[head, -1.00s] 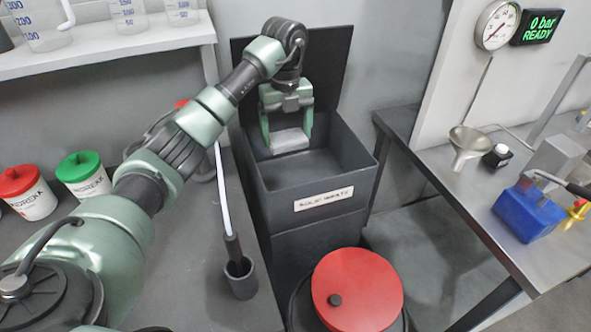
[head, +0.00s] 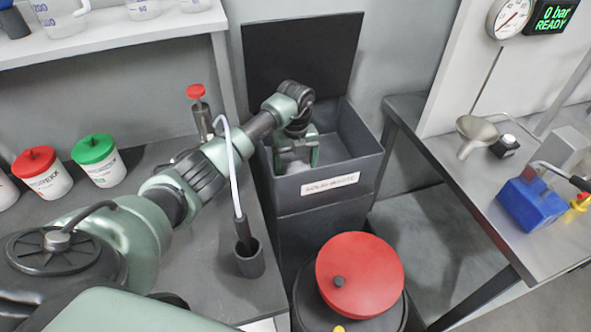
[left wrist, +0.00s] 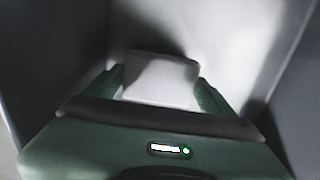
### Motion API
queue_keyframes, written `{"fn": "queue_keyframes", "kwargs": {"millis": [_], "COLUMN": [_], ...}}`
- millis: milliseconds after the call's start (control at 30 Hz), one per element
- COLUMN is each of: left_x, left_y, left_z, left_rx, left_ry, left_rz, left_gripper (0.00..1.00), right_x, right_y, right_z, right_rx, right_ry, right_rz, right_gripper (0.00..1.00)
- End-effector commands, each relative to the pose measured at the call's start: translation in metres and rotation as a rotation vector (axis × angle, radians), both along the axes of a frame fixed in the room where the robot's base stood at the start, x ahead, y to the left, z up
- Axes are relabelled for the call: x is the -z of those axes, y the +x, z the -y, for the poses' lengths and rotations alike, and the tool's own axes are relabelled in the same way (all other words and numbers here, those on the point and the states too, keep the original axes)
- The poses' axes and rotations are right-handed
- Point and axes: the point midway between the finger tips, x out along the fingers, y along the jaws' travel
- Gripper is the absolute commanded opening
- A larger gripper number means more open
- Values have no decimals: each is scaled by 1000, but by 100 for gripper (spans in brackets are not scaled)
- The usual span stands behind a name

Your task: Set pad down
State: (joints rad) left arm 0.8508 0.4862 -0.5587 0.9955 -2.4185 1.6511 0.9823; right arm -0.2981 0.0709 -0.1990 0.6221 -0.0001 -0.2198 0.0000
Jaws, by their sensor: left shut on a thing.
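The pad (left wrist: 160,80) is a pale grey-white block in the left wrist view, held between the two green fingers of my left gripper (left wrist: 160,95). In the head view my left gripper (head: 297,160) is down inside the open dark bin labelled solid waste (head: 285,187), below its rim. Only a small part of the pad shows there, behind the bin's front wall. In the wrist view the bin's walls rise on both sides; I cannot tell whether the pad touches the floor. My right gripper is not in view.
The bin's lid (head: 303,60) stands open behind it. A round red lid (head: 360,283) is in front of the bin. A holder with a white-handled tool (head: 249,260) stands close to the bin's left. A bench with a blue block (head: 531,203) is at right.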

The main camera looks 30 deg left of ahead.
Motion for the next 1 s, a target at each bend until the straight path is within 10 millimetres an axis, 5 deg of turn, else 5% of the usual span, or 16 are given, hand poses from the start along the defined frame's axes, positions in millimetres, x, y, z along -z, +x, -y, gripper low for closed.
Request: {"fn": "queue_keyframes", "kwargs": {"millis": [167, 567, 600, 1000], "left_x": [23, 29, 28, 17], "left_y": [0, 0, 0, 1], "left_z": [1, 0, 0, -1], "left_rx": [0, 0, 0, 1], "left_ry": [-1, 0, -1, 0], "left_rz": [-1, -1, -1, 3], "left_gripper": [41, 41, 96, 100], "right_x": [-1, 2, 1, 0], "right_y": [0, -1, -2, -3], "right_z": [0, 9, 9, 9], "right_rx": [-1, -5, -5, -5], "right_ry": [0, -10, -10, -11], "right_rz": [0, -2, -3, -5], "right_gripper": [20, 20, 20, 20]}}
